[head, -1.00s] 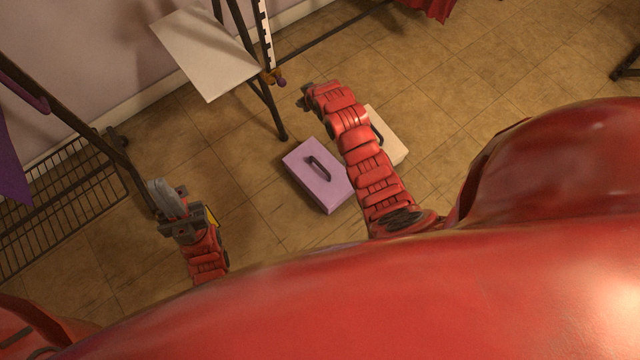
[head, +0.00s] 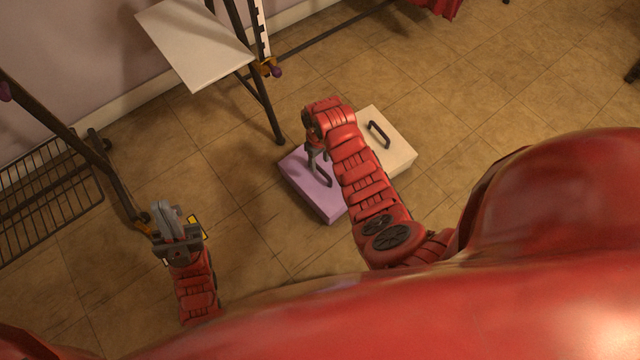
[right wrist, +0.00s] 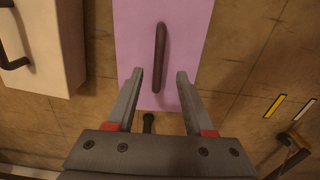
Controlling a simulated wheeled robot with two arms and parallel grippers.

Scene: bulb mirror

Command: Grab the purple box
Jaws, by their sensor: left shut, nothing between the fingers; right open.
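The purple box (head: 322,199) lies on the tiled floor with a dark handle (head: 322,176) on its top. My right gripper (head: 316,160) is above it, pointing down near the handle, and its arm covers part of the box. In the right wrist view the purple box (right wrist: 187,48) fills the upper middle, and its handle (right wrist: 159,57) stands between and ahead of the open fingertips of the right gripper (right wrist: 160,80). Nothing is between the fingers. My left gripper (head: 168,214) is shut and empty, to the left of the box.
A cream box (head: 392,148) with a dark handle lies right beside the purple one. A white board (head: 195,42) on dark legs stands at the back left. A wire rack (head: 45,195) stands at the far left. The floor at the right is clear.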

